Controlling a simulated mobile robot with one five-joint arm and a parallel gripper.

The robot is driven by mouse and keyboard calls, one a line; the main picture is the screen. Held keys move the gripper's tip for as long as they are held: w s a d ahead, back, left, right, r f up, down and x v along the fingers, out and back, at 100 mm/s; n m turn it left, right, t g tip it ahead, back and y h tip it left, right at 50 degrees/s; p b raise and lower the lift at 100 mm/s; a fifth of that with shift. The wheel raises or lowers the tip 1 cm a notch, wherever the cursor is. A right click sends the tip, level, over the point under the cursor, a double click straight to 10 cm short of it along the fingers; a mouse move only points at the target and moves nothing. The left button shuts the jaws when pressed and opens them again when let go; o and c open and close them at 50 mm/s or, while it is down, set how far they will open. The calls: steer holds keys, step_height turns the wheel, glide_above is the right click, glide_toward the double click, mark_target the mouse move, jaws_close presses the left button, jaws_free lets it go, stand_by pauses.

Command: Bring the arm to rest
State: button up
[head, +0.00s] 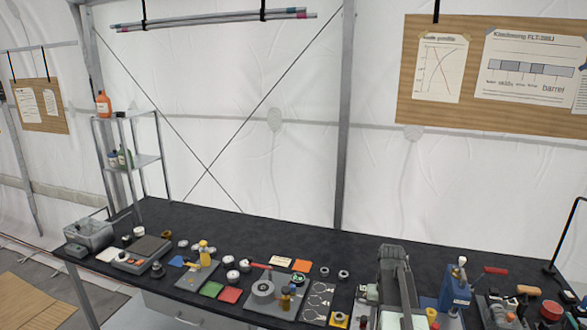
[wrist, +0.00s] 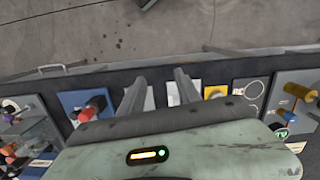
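My gripper (wrist: 160,78) shows in the wrist view with its two dark fingers apart and nothing between them. It is above the front edge of the dark bench (wrist: 225,72), and a pale card lies below and behind the fingers. In the head view my grey-green arm (head: 396,285) stands over the right half of the bench (head: 330,250). The fingers cannot be made out there.
A blue device with a red-handled lever (head: 455,290) stands close to the right of my arm. A grey tray with round parts (head: 268,293) lies to its left. A scale (head: 142,252) and a wire shelf (head: 132,160) are farther left. Bare floor (wrist: 150,30) shows past the bench edge.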

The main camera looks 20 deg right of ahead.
steer(key=a+f+n+b, duration=0.2)
steer(key=a, duration=1.2)
steer(key=s+a+f+n+t+b, duration=0.1)
steer(key=a+f+n+b, duration=0.1)
steer(key=a, duration=1.2)
steer(key=shift+s+a+f+n, duration=0.2)
steer(key=shift+s+f+n, duration=0.1)
steer(key=shift+f+n, duration=0.35)
steer(key=shift+c, duration=0.4)
steer(key=shift+d, duration=0.1)
